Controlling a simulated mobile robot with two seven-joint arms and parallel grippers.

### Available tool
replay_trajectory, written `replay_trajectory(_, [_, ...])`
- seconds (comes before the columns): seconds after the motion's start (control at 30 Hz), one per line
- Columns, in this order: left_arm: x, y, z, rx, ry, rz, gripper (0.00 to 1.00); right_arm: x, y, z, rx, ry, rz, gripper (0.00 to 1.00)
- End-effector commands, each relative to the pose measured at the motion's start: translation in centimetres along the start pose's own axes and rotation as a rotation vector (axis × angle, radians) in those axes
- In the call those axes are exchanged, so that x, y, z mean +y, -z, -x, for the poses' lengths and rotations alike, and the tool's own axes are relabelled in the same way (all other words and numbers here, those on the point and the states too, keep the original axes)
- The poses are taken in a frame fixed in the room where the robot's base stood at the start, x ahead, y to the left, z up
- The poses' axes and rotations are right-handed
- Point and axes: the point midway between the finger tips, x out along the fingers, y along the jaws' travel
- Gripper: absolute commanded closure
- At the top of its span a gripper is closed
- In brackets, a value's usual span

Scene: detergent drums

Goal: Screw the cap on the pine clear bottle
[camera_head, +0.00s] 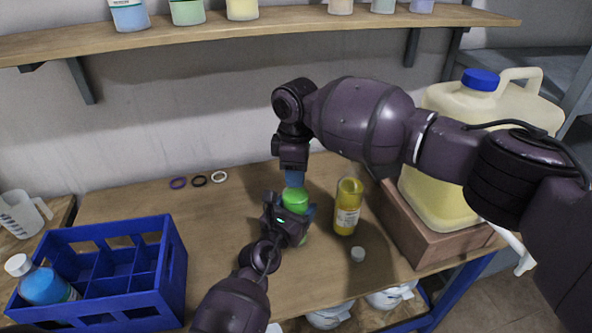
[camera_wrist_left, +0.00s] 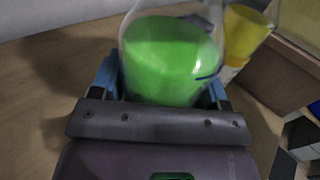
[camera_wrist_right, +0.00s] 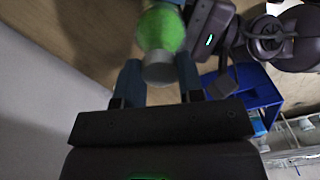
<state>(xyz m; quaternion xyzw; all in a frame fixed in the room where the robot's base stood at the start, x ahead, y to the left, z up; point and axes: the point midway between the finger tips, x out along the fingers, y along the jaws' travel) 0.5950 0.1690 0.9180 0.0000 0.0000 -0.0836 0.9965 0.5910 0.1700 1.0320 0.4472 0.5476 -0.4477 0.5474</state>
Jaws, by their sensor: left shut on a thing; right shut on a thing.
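The pine clear bottle looks to be the clear bottle with green liquid (camera_head: 295,200), upright over the middle of the table. My left gripper (camera_head: 288,213) is shut around its body; the bottle also fills the middle of the left wrist view (camera_wrist_left: 172,60). My right gripper (camera_head: 294,178) points down from above, right over the bottle's top. In the right wrist view a grey cap (camera_wrist_right: 159,70) sits at the bottle's top, between the blue fingers, and the right gripper is shut on it. The head view hides the cap, and the thread cannot be seen.
A yellow bottle (camera_head: 347,207) stands close on the right, with a loose grey cap (camera_head: 357,254) in front. A blue crate (camera_head: 150,285) holds a blue bottle (camera_head: 45,286) at the left. Rings (camera_head: 199,181) lie at the back. A large jug (camera_head: 440,195) stands on a wooden box (camera_head: 425,250).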

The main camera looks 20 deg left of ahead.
Motion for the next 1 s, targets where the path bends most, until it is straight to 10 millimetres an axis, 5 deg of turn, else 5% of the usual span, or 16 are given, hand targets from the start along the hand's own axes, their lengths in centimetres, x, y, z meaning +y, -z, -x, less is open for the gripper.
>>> replay_trajectory(0.47, [-0.02,0.0,0.01,0.0,0.0,-0.001,0.98,0.04,0.01,0.04,0.001,-0.002,-0.142,0.94])
replay_trajectory(0.5, [-0.02,0.0,0.01,0.0,0.0,-0.001,0.98,0.04,0.01,0.04,0.001,-0.002,-0.141,0.6])
replay_trajectory(0.67, [-0.02,0.01,0.01,0.0,0.0,-0.001,0.98,0.03,0.0,0.03,0.001,-0.002,-0.141,0.36])
replay_trajectory(1.0, [-0.01,0.01,0.01,0.0,0.0,0.0,0.98,0.03,0.0,0.34,0.0,-0.001,-0.14,0.36])
